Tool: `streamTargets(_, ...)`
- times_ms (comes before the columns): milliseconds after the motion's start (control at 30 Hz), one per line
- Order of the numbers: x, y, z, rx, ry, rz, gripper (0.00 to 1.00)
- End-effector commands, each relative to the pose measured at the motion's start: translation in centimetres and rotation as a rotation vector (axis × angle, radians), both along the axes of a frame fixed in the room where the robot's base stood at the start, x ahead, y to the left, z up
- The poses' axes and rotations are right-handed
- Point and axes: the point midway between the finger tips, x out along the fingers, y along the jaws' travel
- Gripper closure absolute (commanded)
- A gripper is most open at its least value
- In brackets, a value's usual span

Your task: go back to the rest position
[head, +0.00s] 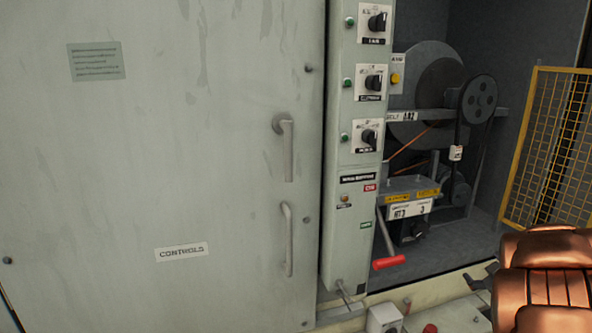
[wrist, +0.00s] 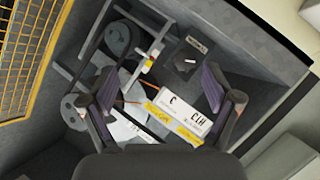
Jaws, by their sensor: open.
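My gripper (wrist: 158,82) is open in the wrist view, its two dark fingers wide apart with nothing held between them. Beyond the fingers lies the machinery bay, with a white and yellow labelled plate (wrist: 185,118) seen between and past them. In the head view my copper-coloured arm fills the lower right corner. A dark part at its left side shows near the bay's front edge, and the fingers cannot be made out there.
A large grey door (head: 200,180) with two handles fills the left. A switch column (head: 352,215) stands beside it. Right of it are a belt-and-pulley unit (head: 478,100), a red-handled lever (head: 388,262) and a yellow mesh guard (head: 545,150). A low ledge with a small box (head: 384,318) runs in front.

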Motion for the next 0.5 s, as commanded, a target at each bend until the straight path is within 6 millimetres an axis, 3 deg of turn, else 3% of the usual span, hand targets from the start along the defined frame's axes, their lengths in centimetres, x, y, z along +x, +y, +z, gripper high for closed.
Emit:
streamTargets(267, -2.8, 1.5, 2.2, 0.017, 0.145, -0.233, 0.11)
streamTargets(500, -7.5, 5.1, 2.4, 0.107, 0.288, -0.4, 0.11)
